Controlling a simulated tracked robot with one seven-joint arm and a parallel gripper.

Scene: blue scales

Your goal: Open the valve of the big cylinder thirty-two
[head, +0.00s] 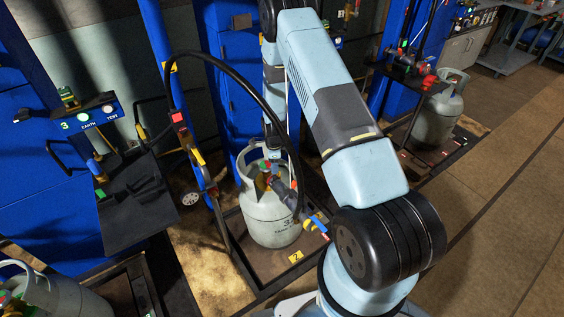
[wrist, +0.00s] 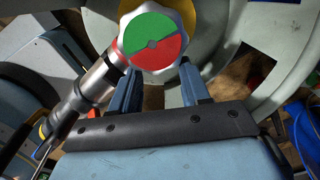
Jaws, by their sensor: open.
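The big grey cylinder (head: 262,222) stands upright in a tray at the centre of the head view. Its dark number begins with a 3; the rest is hard to read. Its valve knob, half green and half red with a pale scalloped rim, shows in the wrist view (wrist: 152,42). My gripper (wrist: 160,80) is open, pointing at the valve. Its two blue fingers are apart, with their tips at the knob's lower edge, one toward each side. I cannot tell whether they touch it. In the head view, the fingertips are hard to make out around the cylinder's collar.
A metal hose connector (wrist: 95,85) leaves the valve to the left, close to the left finger. A black hose (head: 232,75) arches beside my arm. Other grey cylinders stand at right (head: 437,115) and lower left (head: 50,298). Brown floor (head: 500,200) is clear at right.

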